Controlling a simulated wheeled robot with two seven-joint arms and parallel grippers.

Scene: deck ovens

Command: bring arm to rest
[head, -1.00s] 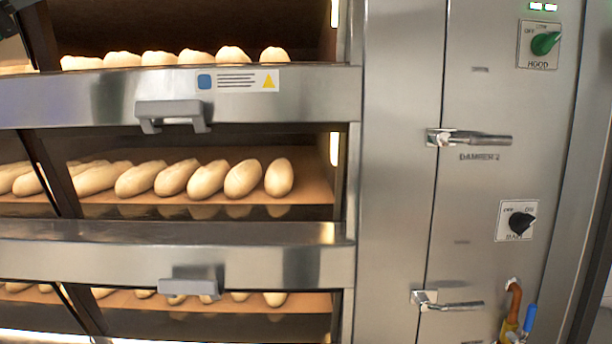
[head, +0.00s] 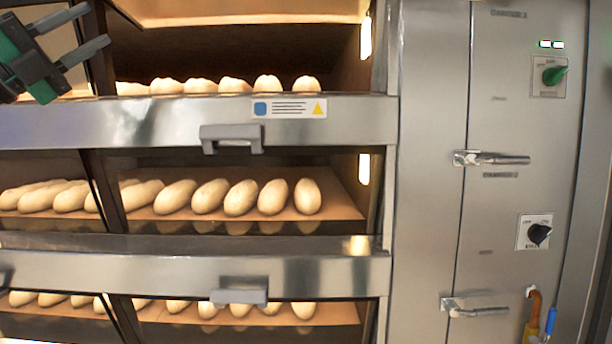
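My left gripper (head: 84,38) shows at the top left of the head view, in front of the upper oven deck. Its two dark grey fingers point to the right and stand apart, with nothing between them. Its body is dark with green parts. It looks apart from the oven front, though the depth is hard to judge. My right gripper is not in the head view.
A deck oven has an upper door rail (head: 360,120) and a lower door rail (head: 340,275), each with a grey handle (head: 231,138). Loaves (head: 242,198) lie inside. At right are a green hood knob (head: 553,75), a black knob (head: 539,234) and damper levers (head: 495,159).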

